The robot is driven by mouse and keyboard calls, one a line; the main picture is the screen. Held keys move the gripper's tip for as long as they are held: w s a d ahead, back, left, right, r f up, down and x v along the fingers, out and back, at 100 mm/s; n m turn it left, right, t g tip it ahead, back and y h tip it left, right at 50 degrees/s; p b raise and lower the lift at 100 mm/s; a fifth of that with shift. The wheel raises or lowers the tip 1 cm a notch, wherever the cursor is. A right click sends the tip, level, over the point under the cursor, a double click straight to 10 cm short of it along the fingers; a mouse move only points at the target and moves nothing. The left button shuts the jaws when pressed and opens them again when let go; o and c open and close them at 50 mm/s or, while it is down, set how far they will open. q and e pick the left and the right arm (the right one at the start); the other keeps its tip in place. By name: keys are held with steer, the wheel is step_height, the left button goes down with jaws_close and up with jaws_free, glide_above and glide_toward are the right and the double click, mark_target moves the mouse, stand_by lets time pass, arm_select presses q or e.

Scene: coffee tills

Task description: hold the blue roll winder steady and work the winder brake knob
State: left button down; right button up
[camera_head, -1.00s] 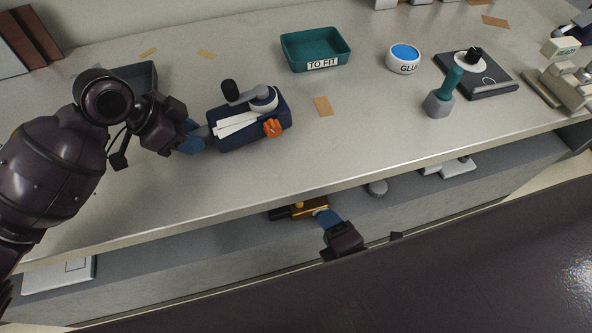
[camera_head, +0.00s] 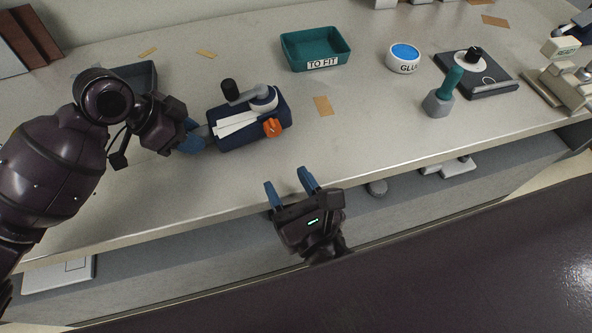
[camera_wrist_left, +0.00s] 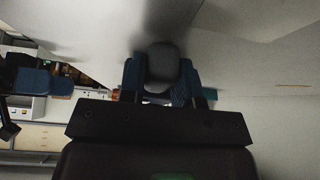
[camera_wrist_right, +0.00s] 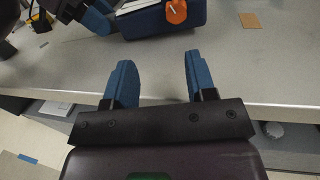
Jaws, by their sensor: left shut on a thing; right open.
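The blue roll winder (camera_head: 222,140) stands on the counter, with a white strip, a grey crank arm with a black grip on top, and an orange brake knob (camera_head: 272,128) on its front right. The winder (camera_wrist_right: 155,25) and knob (camera_wrist_right: 176,11) also show at the top of the right wrist view. My left gripper (camera_head: 201,134) is shut on the winder's left end; the left wrist view shows a grey rounded part between its fingers (camera_wrist_left: 162,75). My right gripper (camera_head: 291,184) is open and empty, at the counter's front edge below the knob, apart from it.
A dark tray (camera_head: 135,77) is behind my left arm. A shelf (camera_head: 180,236) runs below the counter.

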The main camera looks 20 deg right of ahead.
mark_target(275, 132)
steer(key=shift+w+d+r+m+h, duration=0.45)
steer(key=shift+w+d+h, duration=0.15)
steer(key=shift+w+d, duration=0.1)
steer(key=shift+w, duration=0.25)
steer(key=w, duration=0.5)
steer(key=w+a, duration=0.1)
steer(key=w, duration=0.2)
steer(key=shift+w, duration=0.25)
steer(key=shift+s, duration=0.1)
steer(key=c, duration=0.5)
steer(key=m, duration=0.3)
steer(key=shift+m, duration=0.35)
steer(key=shift+c, duration=0.2)
steer(key=shift+o, duration=1.2)
steer(key=shift+m, duration=0.3)
steer(key=o, duration=0.5)
